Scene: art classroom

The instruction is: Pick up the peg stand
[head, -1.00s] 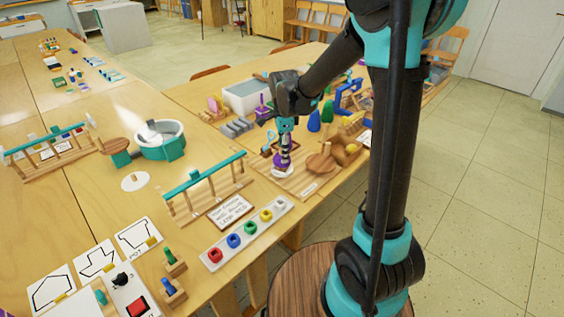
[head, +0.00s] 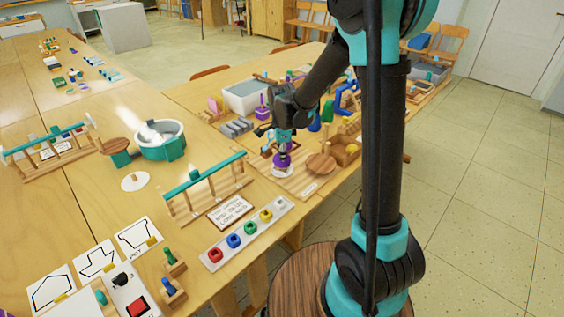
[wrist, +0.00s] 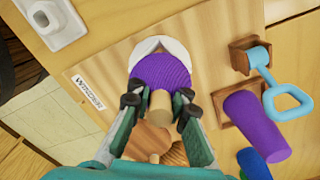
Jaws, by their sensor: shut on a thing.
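The peg stand (wrist: 160,104) has a light wooden peg, with a purple ribbed winding (wrist: 160,70) around it and a round white base (wrist: 146,46) below. In the head view its white base (head: 283,171) appears to be on the wooden board labelled "WINDER" (wrist: 88,77). My gripper (wrist: 160,100) is shut on the peg stand, with one finger on each side of the peg. In the head view my gripper (head: 283,140) comes down from above onto the stand. The contact points are partly hidden by the fingers.
A purple cylinder (wrist: 256,125) and a light-blue crank handle (wrist: 283,92) are close on the right in the wrist view. A round wooden piece (head: 321,163) stands right of the stand. A grey tray (head: 246,96) lies behind. Another white disc with a peg (head: 135,181) is farther left.

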